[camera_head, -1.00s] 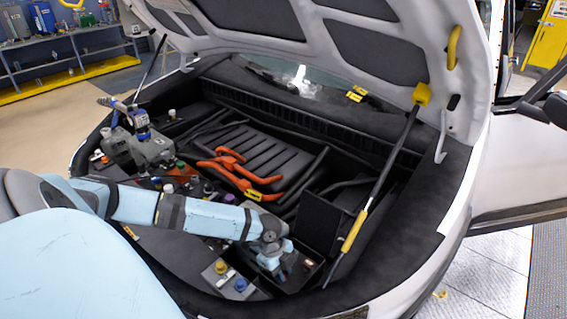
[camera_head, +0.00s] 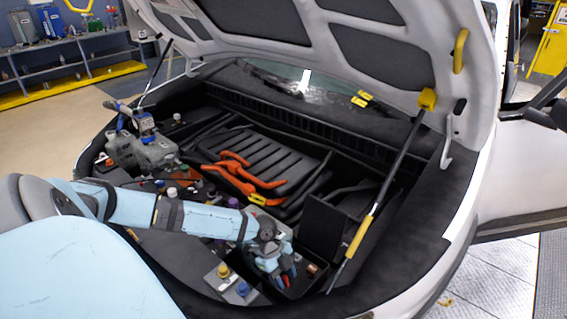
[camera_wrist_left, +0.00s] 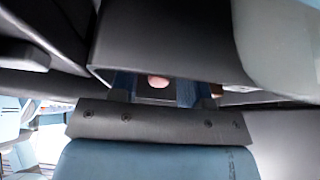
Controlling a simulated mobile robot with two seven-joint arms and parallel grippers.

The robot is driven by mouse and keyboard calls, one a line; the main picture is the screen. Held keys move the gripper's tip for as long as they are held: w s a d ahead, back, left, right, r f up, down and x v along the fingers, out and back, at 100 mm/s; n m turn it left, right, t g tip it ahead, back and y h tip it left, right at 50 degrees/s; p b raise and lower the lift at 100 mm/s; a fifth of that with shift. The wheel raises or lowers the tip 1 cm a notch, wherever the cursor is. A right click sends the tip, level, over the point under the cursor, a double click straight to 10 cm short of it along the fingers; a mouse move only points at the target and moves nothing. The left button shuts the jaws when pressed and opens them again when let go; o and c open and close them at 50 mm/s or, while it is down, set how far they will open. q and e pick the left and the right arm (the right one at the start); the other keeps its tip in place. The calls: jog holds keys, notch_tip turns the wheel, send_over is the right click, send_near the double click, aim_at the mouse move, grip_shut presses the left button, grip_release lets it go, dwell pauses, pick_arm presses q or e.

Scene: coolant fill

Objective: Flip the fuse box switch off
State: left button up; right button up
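The fuse box is the black open box at the front right of the engine bay; its raised black lid (camera_head: 323,228) stands at its back. My left gripper (camera_head: 284,279) points down into the left part of this box. A small red part shows between its fingers, and the switch itself is mostly hidden by them. In the left wrist view my left gripper (camera_wrist_left: 156,90) has its two blue fingers apart, with a pinkish round part (camera_wrist_left: 158,81) between them, not visibly touched. A copper-coloured part (camera_head: 312,270) sits in the box to the right. My right gripper is not in view.
The hood (camera_head: 375,55) is propped up by a black and yellow strut (camera_head: 362,230) just right of the box. Yellow (camera_head: 223,271) and blue (camera_head: 242,288) caps stand left of my gripper. Orange cables (camera_head: 240,177) lie over the engine cover behind it.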

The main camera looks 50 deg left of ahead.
pick_arm(q)
jog(key=shift+a+r, duration=0.25)
jog(key=shift+r, duration=0.15)
jog(key=b+v, duration=0.1)
jog(key=v, duration=1.1)
jog(key=shift+a+r, duration=0.15)
jog(key=shift+r, duration=0.2)
jog(key=shift+s, duration=0.1)
